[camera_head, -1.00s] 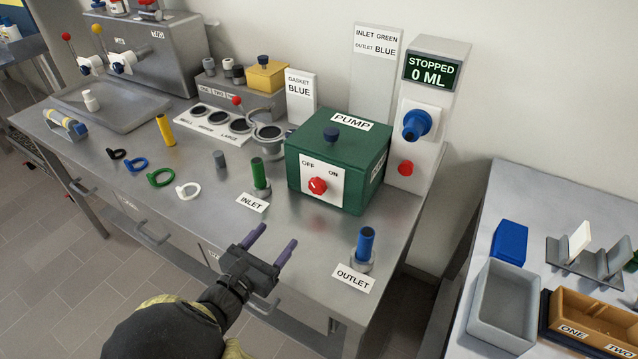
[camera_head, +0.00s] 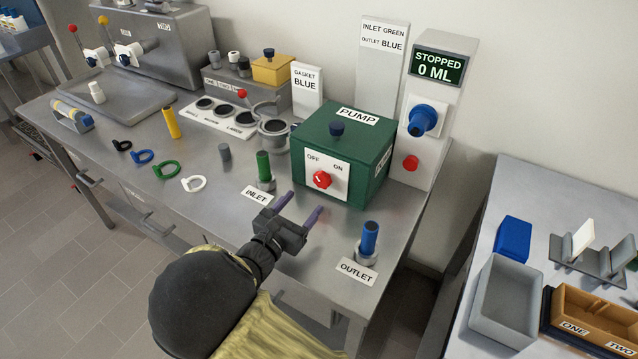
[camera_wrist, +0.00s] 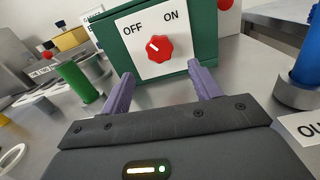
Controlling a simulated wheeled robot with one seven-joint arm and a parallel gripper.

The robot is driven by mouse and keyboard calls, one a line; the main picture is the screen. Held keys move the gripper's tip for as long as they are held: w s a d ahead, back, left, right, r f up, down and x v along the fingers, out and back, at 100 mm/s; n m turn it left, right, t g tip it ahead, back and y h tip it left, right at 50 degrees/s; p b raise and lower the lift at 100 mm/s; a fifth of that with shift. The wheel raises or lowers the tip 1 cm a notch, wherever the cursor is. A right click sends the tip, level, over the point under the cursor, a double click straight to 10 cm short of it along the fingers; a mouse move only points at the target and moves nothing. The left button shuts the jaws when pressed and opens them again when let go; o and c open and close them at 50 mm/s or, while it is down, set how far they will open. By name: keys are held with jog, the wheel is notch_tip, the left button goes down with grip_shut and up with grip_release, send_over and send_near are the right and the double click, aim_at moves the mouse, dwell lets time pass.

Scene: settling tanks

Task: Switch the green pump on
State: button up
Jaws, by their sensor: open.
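The green pump (camera_head: 366,139) is a box labelled PUMP on the bench. Its white front plate carries a red knob (camera_head: 322,180) between the words OFF and ON. In the wrist view the red knob (camera_wrist: 159,48) has a white mark pointing up and left, toward OFF. My gripper (camera_head: 299,207) is open and empty, in front of the plate and a little below the knob. In the wrist view its two purple fingers (camera_wrist: 161,82) point at the pump, apart from the knob. The display (camera_head: 438,68) reads STOPPED 0 ML.
A green tube (camera_head: 263,166) stands by the INLET label, left of my gripper. A blue tube (camera_head: 369,238) stands by the OUTLET label on the right. A grey column with a blue knob (camera_head: 423,119) and red button (camera_head: 411,163) stands behind right. Coloured rings lie left.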

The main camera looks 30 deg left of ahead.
aim_at(320, 183)
jog(key=w, duration=0.8)
jog(key=shift+w+d, duration=0.35)
jog(key=c, duration=1)
